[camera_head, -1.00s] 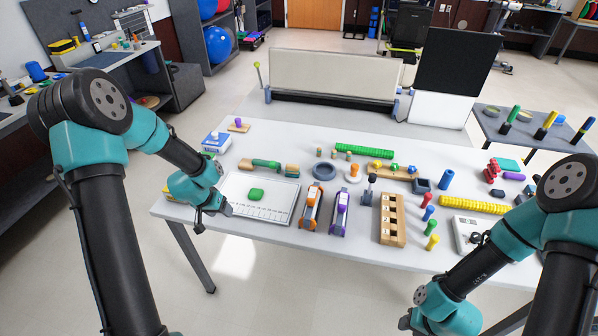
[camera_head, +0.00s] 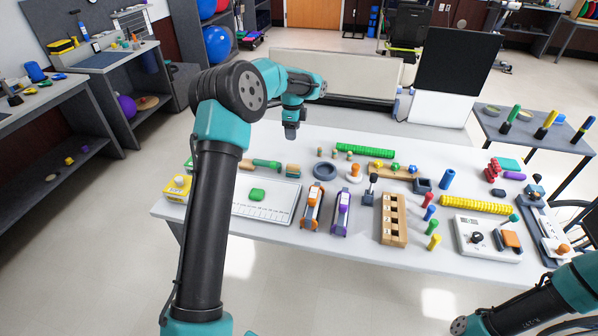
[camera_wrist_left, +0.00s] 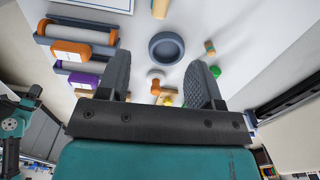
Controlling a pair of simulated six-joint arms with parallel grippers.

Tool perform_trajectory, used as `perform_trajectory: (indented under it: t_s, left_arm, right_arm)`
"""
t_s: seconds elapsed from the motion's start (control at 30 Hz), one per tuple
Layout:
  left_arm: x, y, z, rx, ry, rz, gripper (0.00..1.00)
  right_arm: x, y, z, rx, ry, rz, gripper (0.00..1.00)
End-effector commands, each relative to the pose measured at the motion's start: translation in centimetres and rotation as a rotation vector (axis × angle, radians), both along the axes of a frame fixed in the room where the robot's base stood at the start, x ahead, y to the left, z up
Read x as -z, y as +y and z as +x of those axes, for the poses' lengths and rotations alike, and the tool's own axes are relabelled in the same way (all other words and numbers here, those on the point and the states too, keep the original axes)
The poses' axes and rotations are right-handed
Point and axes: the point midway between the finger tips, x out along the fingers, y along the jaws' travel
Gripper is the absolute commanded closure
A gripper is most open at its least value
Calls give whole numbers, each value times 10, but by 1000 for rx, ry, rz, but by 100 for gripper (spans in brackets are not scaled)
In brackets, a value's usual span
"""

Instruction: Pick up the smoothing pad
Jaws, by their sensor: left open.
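I cannot tell for certain which piece is the smoothing pad. My left gripper (camera_head: 291,131) points down above the back left of the table, empty. My right gripper is outside the frames.
A white board (camera_head: 283,208) bears a green lump (camera_head: 257,194). A green roller (camera_head: 266,163) lies behind it. Orange (camera_head: 312,206) and purple (camera_head: 340,212) tools and a wooden block (camera_head: 393,220) stand in front. Small pegs crowd the middle.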

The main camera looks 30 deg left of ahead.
Motion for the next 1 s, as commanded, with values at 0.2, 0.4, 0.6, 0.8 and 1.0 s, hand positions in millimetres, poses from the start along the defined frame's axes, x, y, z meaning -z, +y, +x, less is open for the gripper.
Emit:
perform_trajectory:
  t_s: [0.2,0.4,0.6,0.8,1.0]
  left_arm:
    - [3,0,0,-2,1,-1,40]
    - [24,0,-1,-3,3,-2,40]
    - [58,0,-1,-3,3,-2,40]
    - [92,0,0,-3,1,-3,40]
    - [118,0,0,-4,1,-1,40]
  right_arm:
    - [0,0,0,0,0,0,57]
    - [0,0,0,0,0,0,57]
    - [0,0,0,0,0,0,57]
    - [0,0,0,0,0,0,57]
    - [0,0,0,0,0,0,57]
